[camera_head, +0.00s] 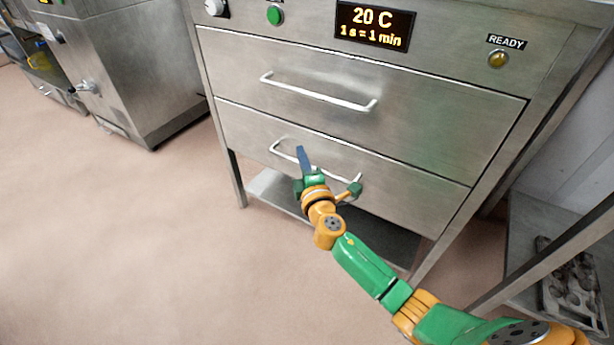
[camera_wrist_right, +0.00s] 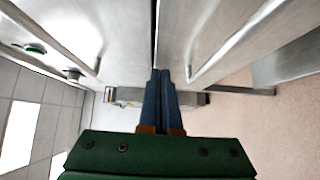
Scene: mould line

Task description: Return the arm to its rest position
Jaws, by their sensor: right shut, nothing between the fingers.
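My right arm comes in from the lower right of the head view, green and orange. Its gripper (camera_head: 302,158) is in front of the lower drawer (camera_head: 400,182) of a steel cabinet, close to that drawer's bar handle (camera_head: 280,151). In the right wrist view the two blue fingers (camera_wrist_right: 160,75) lie together, shut with nothing between them. I cannot tell whether they touch the handle. Both drawers look closed. My left gripper is in neither view.
The upper drawer (camera_head: 420,110) has its own bar handle (camera_head: 318,95). Above it are a display (camera_head: 374,25) reading 20 C and a READY lamp (camera_head: 498,59). Another steel unit (camera_head: 150,75) stands at left. A moulded tray (camera_head: 570,285) lies on a shelf at lower right. Floor at left is clear.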

